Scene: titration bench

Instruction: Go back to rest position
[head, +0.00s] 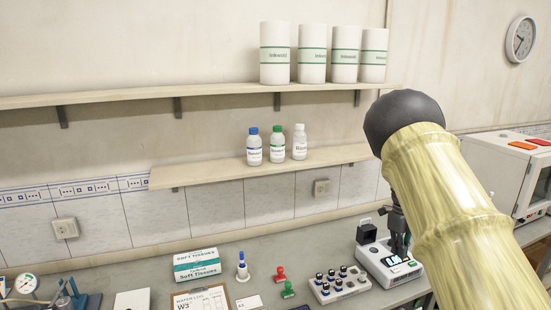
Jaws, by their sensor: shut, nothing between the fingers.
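My arm reaches up from the lower right of the head view, with its dark rounded joint in front of the shelf end. My gripper (398,245) is dark, points down and is partly hidden behind the arm. It appears in front of or over a white instrument (385,262) with a lit display on the bench. Its fingers are shut and nothing shows between them. Whether it touches the instrument cannot be told.
The grey bench (235,262) holds a tissue box (197,265), a clipboard (203,299), a rack of small vials (340,284) and red and green stamps. Bottles stand on the lower shelf (215,174), white rolls on the upper shelf (130,96). A white oven-like machine (500,165) is at right.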

